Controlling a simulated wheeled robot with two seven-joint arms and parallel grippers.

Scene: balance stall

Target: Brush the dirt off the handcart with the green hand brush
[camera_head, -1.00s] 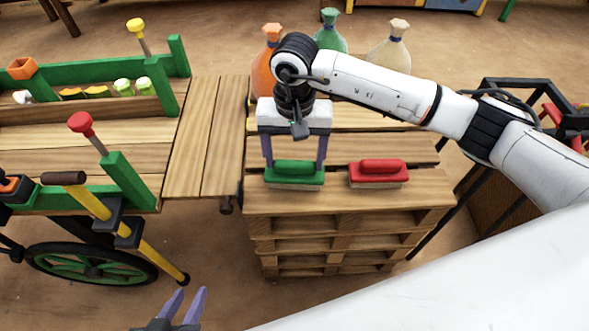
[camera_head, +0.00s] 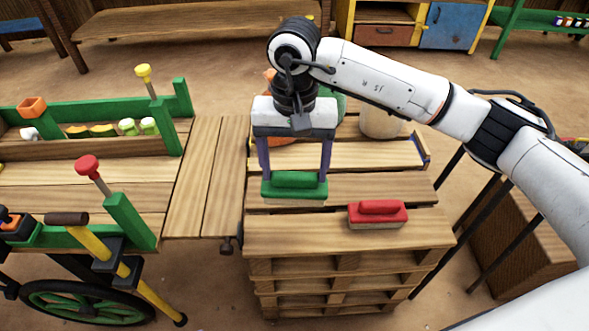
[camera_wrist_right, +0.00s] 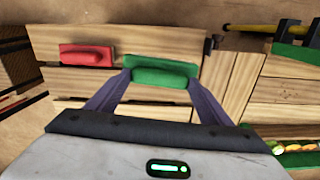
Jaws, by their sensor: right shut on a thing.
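My right gripper (camera_head: 295,178) is shut on the green hand brush (camera_head: 294,188) and holds it above the pallet stack, bristles down. The brush also shows between the fingers in the right wrist view (camera_wrist_right: 160,72). The handcart (camera_head: 90,199), with a wooden deck, green posts and a green wheel, stands at the left of the head view. I cannot make out dirt on its visible planks. My left gripper is not in view.
A red hand brush (camera_head: 378,213) lies on the pallet stack (camera_head: 340,235), right of the green one. Sacks behind are partly hidden by my right arm. A plank flap (camera_head: 205,190) lies between cart and stack. Posts with red (camera_head: 88,166) and yellow knobs (camera_head: 143,71) rise from the cart.

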